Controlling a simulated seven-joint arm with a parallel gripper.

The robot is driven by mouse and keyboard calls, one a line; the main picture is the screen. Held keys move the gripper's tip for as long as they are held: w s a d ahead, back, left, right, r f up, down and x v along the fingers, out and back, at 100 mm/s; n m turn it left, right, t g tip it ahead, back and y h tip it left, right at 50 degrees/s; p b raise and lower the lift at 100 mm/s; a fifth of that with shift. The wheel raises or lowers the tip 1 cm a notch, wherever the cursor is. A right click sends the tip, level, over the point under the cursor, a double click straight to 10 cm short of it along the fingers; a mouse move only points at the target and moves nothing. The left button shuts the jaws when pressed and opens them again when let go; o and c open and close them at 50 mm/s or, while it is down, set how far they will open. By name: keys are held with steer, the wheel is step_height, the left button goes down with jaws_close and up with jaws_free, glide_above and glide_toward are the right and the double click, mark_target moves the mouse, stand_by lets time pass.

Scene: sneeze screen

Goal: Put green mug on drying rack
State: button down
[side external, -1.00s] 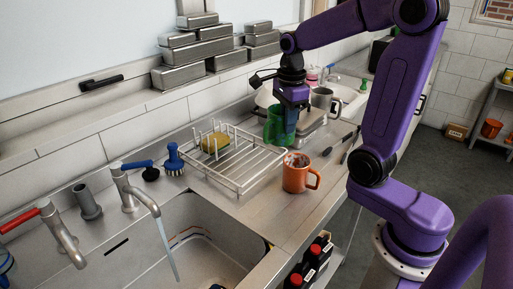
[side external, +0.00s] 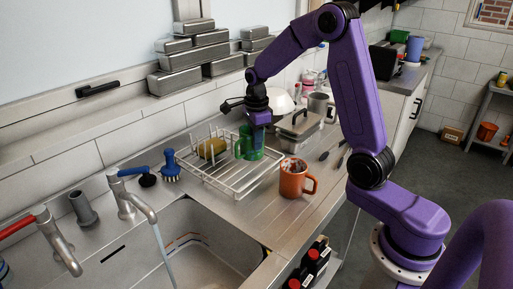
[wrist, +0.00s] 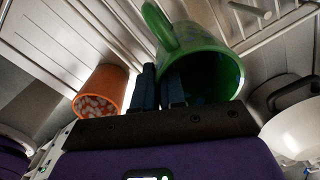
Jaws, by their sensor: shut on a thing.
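The green mug (side external: 249,146) is over the right back part of the wire drying rack (side external: 232,180). I cannot tell whether it touches the rack's wires. My gripper (side external: 258,124) points down and is shut on the mug's wall. In the wrist view the green mug (wrist: 200,50) fills the upper middle, with its handle toward the upper left and its opening facing the camera. The gripper's dark fingers (wrist: 160,85) pinch its rim. The rack's wires (wrist: 262,25) show behind the mug.
A yellow sponge (side external: 211,148) lies on the rack left of the mug. An orange mug (side external: 293,178) stands on the counter right of the rack. A metal lidded container (side external: 299,127) and a grey mug (side external: 320,106) are behind. The sink (side external: 195,245) with a running tap is in front.

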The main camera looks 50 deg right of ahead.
mark_target(257, 159)
steer(key=shift+f, duration=1.35)
steer(key=shift+f, duration=0.1)
steer(key=c, duration=1.2)
jaws_free()
steer(key=shift+s, duration=0.1)
